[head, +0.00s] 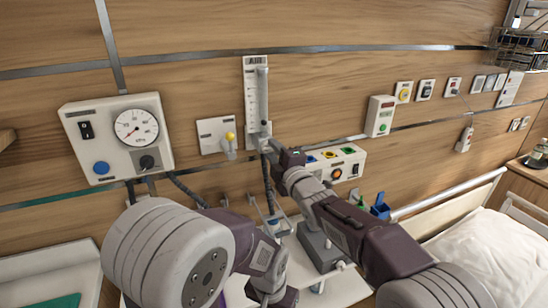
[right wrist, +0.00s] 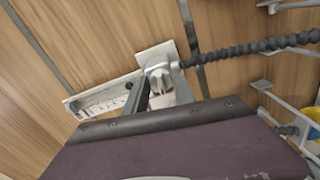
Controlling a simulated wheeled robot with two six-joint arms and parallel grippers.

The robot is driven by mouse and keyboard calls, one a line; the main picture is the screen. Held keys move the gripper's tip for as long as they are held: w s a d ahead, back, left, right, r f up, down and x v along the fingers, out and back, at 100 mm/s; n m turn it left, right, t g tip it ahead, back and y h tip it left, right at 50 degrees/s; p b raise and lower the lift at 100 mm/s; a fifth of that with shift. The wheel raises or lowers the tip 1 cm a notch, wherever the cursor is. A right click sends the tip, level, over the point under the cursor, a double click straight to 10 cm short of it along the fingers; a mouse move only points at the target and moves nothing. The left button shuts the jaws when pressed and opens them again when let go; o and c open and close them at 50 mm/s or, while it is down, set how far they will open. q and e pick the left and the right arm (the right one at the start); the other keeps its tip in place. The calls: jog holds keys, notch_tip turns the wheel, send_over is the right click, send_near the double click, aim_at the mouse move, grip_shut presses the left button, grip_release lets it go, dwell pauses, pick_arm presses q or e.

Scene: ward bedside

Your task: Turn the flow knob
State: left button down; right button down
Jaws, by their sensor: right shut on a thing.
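The flowmeter (head: 255,90) is a tall, clear scaled tube on a pale backplate, upright on the wood wall. It also shows tilted in the right wrist view (right wrist: 102,97). The flow knob (right wrist: 160,79) is a pale, rounded knob at its lower end. My right gripper (head: 269,148) is at the foot of the flowmeter, with its two fingers (right wrist: 163,90) on either side of the knob, shut on it. In the head view my gripper largely hides the knob. My left arm shows at the lower left, but its fingertips are not visible.
A gauge panel (head: 97,128) with a blue button is left of the flowmeter. A dark corrugated hose (right wrist: 240,48) runs close to the knob. The bed pillow (head: 488,258) and rail lie at right.

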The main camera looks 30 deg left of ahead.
jog(key=m, duration=0.6)
jog(key=m+b, duration=0.1)
jog(key=m, duration=0.3)
jog(key=shift+s+a+f, duration=0.1)
jog(key=shift+s+f, duration=0.05)
jog(key=shift+f, duration=0.1)
jog(key=m, duration=0.3)
jog(key=shift+m, duration=0.3)
jog(key=m+p, duration=0.1)
jog(key=m, duration=0.4)
jog(key=shift+s+a, duration=0.15)
jog(key=m, duration=0.6)
jog(key=shift+s+a+p, duration=0.1)
jog(key=shift+s+p, duration=0.05)
jog(key=shift+p, duration=0.2)
jog(key=shift+m, duration=0.4)
jog(key=c, duration=1.1)
grip_release()
